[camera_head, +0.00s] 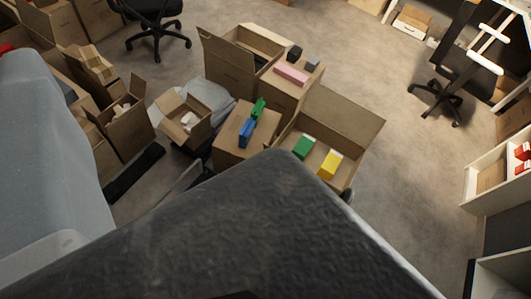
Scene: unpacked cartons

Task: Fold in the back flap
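An open carton (283,134) stands just beyond my dark arm end, right of the middle. Its large back flap (342,119) stands up and leans outward, unfolded. A green block (304,147) and a yellow block (330,165) are inside it. The near side of this carton is hidden behind the big dark grey part of mine (250,225) that fills the lower middle. My gripper's fingertips cannot be made out, so I cannot see whether it is open or shut or touching anything. No contact with the back flap shows.
A closed carton (232,150) to the left carries green and blue blocks. Another (282,98) behind carries pink and dark blocks, beside an open carton (228,72). More open cartons (128,128) crowd the left. Office chairs (154,28) and shelves (484,180) stand around. The floor at right is clear.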

